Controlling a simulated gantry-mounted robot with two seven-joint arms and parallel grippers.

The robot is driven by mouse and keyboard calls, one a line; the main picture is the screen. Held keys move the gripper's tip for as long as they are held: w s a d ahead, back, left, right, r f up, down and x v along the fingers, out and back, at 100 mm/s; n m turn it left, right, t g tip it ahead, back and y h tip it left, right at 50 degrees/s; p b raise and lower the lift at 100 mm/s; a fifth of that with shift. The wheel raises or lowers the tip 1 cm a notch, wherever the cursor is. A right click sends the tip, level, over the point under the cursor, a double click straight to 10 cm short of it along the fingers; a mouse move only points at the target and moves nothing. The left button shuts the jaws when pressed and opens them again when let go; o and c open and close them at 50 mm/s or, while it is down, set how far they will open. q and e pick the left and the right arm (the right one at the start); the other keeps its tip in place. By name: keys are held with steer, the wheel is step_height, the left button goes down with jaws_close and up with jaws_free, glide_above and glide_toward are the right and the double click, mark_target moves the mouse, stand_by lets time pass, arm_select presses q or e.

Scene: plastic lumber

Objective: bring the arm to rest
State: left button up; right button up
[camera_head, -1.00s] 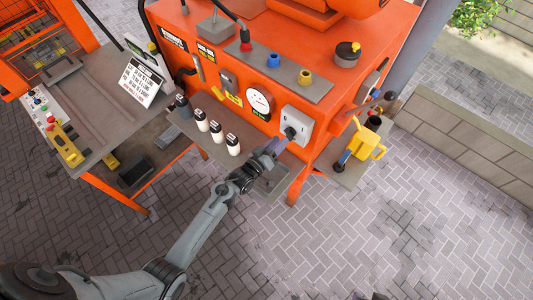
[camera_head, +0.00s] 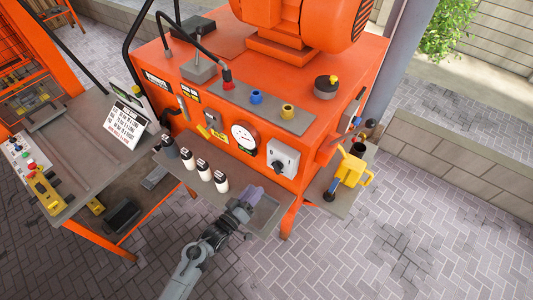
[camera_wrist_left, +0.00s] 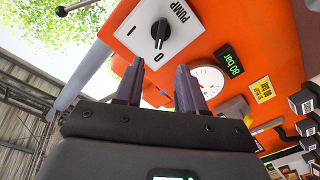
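My left gripper (camera_head: 252,194) is in front of the orange machine (camera_head: 225,98), over the right part of its grey shelf (camera_head: 262,216). In the left wrist view its two purple-grey fingers (camera_wrist_left: 160,88) stand apart with nothing between them, so it is open and empty. The pump switch (camera_head: 283,157) is a pale plate with a dark knob on the machine's front. In the left wrist view the switch plate (camera_wrist_left: 180,45) lies beyond the fingertips, apart from them, marked PUMP, I and O. My right gripper is not in view.
Several dark and white bottles (camera_head: 203,170) stand on the shelf left of the gripper. A round gauge (camera_head: 244,136) is left of the switch. A yellow can (camera_head: 352,170) stands on a side shelf at right. Paved floor (camera_head: 350,250) is clear in front.

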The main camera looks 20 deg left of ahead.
arm_select(q)
steer(key=shift+s, duration=0.1)
steer(key=s+r+m+g+y+p, duration=0.1)
steer(key=s+r+m+g+p, duration=0.2)
steer(key=s, duration=1)
steer(key=s+r+m+g+y+p, duration=0.2)
steer(key=s+r+m+g+p, duration=0.1)
steer(key=s+r+g+p, duration=0.5)
steer(key=s+r+g, duration=0.3)
steer(key=s+r, duration=0.1)
steer(key=s, duration=0.1)
steer(key=shift+r+m+y, duration=0.25)
steer(key=shift+m+y, duration=0.05)
steer(key=shift+m, duration=0.1)
